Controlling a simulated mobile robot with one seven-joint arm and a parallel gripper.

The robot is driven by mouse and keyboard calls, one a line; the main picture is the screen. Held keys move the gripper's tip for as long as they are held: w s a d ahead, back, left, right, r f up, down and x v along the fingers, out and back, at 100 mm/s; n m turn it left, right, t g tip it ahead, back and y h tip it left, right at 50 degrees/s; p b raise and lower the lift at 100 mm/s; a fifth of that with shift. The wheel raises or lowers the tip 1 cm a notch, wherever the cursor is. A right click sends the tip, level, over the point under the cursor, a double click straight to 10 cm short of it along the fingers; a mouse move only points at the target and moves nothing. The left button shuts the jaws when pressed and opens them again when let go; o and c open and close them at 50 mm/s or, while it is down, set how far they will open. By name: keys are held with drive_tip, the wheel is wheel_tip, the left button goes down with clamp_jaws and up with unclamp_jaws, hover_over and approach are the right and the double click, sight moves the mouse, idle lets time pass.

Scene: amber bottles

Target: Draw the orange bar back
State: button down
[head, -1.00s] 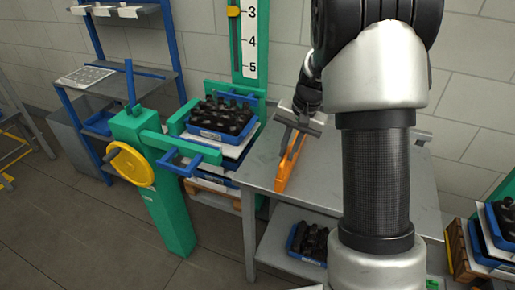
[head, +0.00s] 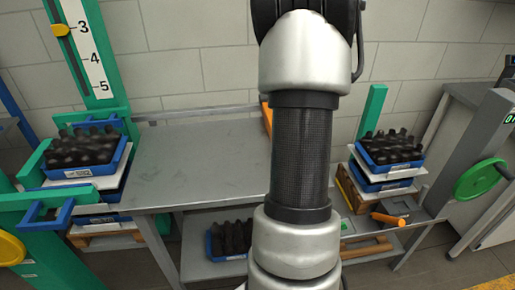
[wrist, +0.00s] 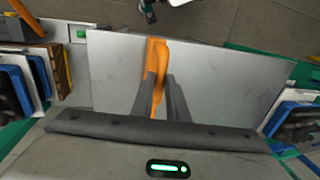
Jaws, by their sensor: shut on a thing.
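An orange bar (wrist: 155,52) lies between the two dark fingers of my gripper (wrist: 157,82) in the wrist view. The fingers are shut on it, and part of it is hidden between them. Below it in that view is the grey table top (wrist: 215,75); I cannot tell whether the bar touches it. In the head view only a sliver of the orange bar (head: 267,114) shows beside my arm, near the table's back edge. My arm hides the gripper there.
A blue crate of dark bottles (head: 88,168) stands left of the table, near a green post with a number scale. Another bottle crate (head: 392,170) stands right. An orange cylindrical handle (head: 388,219) sits low at the right, near a green handwheel (head: 481,178). The table's left half is clear.

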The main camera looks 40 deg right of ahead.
drive_tip(key=s+d, duration=0.4)
drive_tip(key=d, duration=0.4)
drive_tip(key=shift+s+p, duration=0.2)
drive_tip(key=shift+p, duration=0.1)
drive_tip(key=shift+d+r, duration=0.1)
drive_tip(key=shift+r, duration=0.05)
drive_tip(key=c, duration=1.7)
unclamp_jaws()
drive_tip(key=shift+s, duration=0.1)
drive_tip(key=d+r, duration=0.1)
drive_tip(key=r, duration=0.4)
drive_tip(key=s+d+r+p, duration=0.1)
drive_tip(key=r, duration=0.5)
drive_tip(key=r+p, duration=0.1)
drive_tip(key=r, duration=0.5)
drive_tip(key=shift+s+d, duration=0.3)
drive_tip(key=shift+d, duration=0.1)
